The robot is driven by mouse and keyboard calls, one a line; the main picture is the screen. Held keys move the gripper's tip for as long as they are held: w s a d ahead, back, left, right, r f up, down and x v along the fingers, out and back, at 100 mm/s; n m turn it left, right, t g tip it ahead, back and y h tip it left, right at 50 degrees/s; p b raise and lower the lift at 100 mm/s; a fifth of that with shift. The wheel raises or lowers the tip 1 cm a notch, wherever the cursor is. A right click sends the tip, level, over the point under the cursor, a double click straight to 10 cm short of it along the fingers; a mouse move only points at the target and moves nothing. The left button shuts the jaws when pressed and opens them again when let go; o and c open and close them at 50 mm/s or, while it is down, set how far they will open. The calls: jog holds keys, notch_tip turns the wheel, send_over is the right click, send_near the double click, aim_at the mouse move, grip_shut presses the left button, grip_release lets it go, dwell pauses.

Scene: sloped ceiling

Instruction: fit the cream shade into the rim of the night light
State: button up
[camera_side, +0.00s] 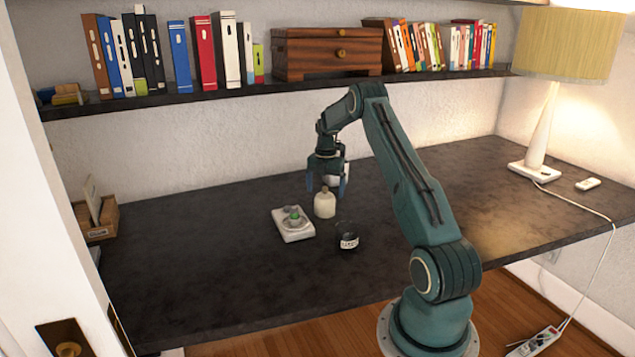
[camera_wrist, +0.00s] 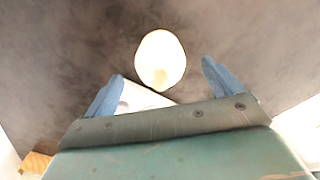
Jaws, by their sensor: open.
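The cream shade (camera_side: 325,203), a small rounded bottle-like piece with a narrow top, stands upright on the dark desk. In the wrist view the shade (camera_wrist: 160,60) shows from above, ahead of and between my fingers. My gripper (camera_side: 328,187) is open and empty, just above and behind the shade; its blue fingertips (camera_wrist: 164,82) are apart. The night light (camera_side: 293,224) is a white square base with a round rim and a green part in its middle, left of the shade. In the wrist view a white corner of the base (camera_wrist: 140,98) shows, mostly hidden by my gripper.
A small dark labelled jar (camera_side: 347,238) stands in front of the shade. A wooden box (camera_side: 97,218) is at the desk's left end. A lamp (camera_side: 541,140) and a small white device (camera_side: 587,184) are at the right. A bookshelf (camera_side: 290,86) runs above. The desk's left middle is clear.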

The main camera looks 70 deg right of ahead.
aim_at(325, 194)
jog(key=shift+a+f, duration=0.1)
jog(key=shift+f, duration=2.5)
jog(key=c, duration=1.1)
jog(key=shift+r, duration=0.15)
notch_tip(325, 194, up, 20)
jog(key=shift+f, duration=0.1)
